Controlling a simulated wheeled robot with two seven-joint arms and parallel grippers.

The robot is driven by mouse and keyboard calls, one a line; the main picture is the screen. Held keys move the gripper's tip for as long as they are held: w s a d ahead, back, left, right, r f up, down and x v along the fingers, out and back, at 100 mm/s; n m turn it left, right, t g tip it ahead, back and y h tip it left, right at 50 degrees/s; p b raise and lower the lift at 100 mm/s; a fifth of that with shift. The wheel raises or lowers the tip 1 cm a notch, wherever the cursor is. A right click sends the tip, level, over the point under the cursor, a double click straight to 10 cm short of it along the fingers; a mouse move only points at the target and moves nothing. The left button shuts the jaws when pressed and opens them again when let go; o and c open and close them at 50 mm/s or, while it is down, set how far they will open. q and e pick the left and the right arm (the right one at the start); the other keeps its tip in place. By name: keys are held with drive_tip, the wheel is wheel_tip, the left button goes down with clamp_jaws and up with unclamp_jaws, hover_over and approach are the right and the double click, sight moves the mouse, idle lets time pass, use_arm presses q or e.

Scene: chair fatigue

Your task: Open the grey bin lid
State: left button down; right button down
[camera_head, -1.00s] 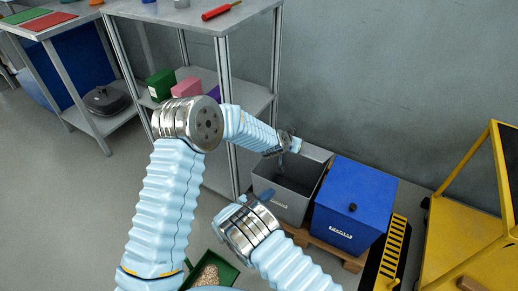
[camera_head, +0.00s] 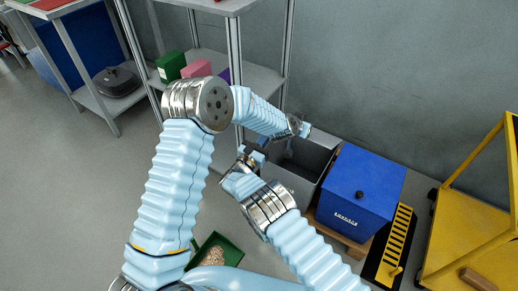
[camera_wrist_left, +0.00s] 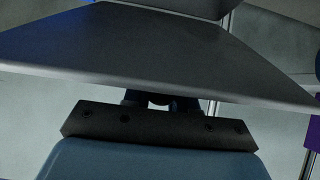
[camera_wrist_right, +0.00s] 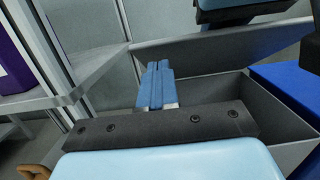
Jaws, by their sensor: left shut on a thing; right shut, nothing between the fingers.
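The grey bin (camera_head: 293,177) stands left of the blue bin, and its dark inside shows. Its grey lid (camera_head: 323,138) is raised at the back, partly hidden by my left arm. In the left wrist view the lid (camera_wrist_left: 150,50) is a broad grey panel just beyond the fingers. My left gripper (camera_head: 303,128) is shut on the lid; the grip point is mostly hidden. My right gripper (camera_head: 250,158) is shut and empty at the bin's front left. In the right wrist view its closed blue fingers (camera_wrist_right: 156,85) are in front of the lid (camera_wrist_right: 225,50) and the open bin (camera_wrist_right: 250,103).
A blue lidded bin (camera_head: 357,190) stands close on the right. A yellow cart (camera_head: 465,240) is at far right. A metal shelf (camera_head: 265,82) with small boxes is left of the bins. A green tray (camera_head: 222,247) lies on the floor, with free floor at left.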

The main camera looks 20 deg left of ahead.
drive_tip(key=shift+w+d+r, duration=0.2)
drive_tip(key=shift+w+r, duration=0.25)
drive_tip(key=shift+r, duration=0.2)
drive_tip(key=shift+r, duration=0.1)
use_arm(q)
drive_tip(key=shift+s+f, duration=0.1)
drive_tip(key=shift+f, duration=0.1)
use_arm(e)
drive_tip(key=shift+w+d+r+g, duration=0.2)
drive_tip(key=shift+w+r+g, duration=0.25)
drive_tip(key=shift+r, duration=0.25)
use_arm(q)
drive_tip(key=c, duration=0.9)
unclamp_jaws()
drive_tip(key=shift+a+f, duration=0.1)
use_arm(e)
drive_tip(key=shift+r, duration=0.1)
use_arm(q)
drive_tip(key=shift+s, duration=0.1)
